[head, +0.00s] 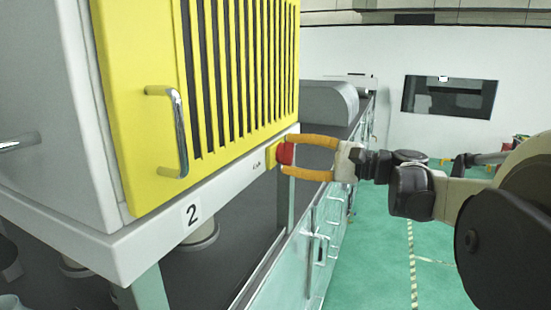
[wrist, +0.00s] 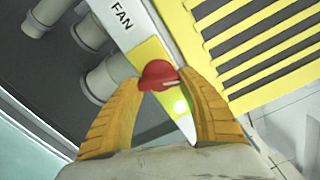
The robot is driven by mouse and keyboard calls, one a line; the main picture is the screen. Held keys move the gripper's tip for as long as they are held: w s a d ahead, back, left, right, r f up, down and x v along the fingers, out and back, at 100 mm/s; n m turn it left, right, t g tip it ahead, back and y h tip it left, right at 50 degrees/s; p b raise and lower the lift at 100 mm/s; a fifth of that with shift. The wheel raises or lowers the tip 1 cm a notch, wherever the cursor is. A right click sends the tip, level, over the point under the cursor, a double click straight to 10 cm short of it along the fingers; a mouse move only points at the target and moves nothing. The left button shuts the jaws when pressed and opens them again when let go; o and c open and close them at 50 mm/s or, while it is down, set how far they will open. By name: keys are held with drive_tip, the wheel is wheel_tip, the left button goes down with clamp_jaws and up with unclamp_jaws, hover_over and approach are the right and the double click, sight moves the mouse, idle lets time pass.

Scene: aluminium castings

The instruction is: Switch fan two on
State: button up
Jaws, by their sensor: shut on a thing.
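The fan unit is a cabinet with a yellow slatted front (head: 150,100) and a white lower rail bearing the number 2 (head: 192,214). A red knob (head: 285,153) on a yellow plate (head: 271,156) sits at the rail's right end. My gripper (head: 289,156) has its orange fingers shut on the knob, one above and one below. In the wrist view the red knob (wrist: 158,75) lies between the two fingertips. A bright yellow-green lamp (wrist: 180,105) shows on the plate beside it. The word FAN (wrist: 122,19) is printed on the rail nearby. The knob's pointing direction cannot be told.
A chrome handle (head: 180,130) stands out from the yellow front. Below the rail are grey pipe stubs (head: 198,236) and a glass-fronted bench (head: 285,270) with handles. Open green floor (head: 385,260) lies to the right.

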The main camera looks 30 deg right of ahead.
drive_tip(key=shift+m, duration=0.8)
drive_tip(key=o, duration=1.2)
drive_tip(key=shift+w, duration=0.1)
drive_tip(key=v, duration=1.2)
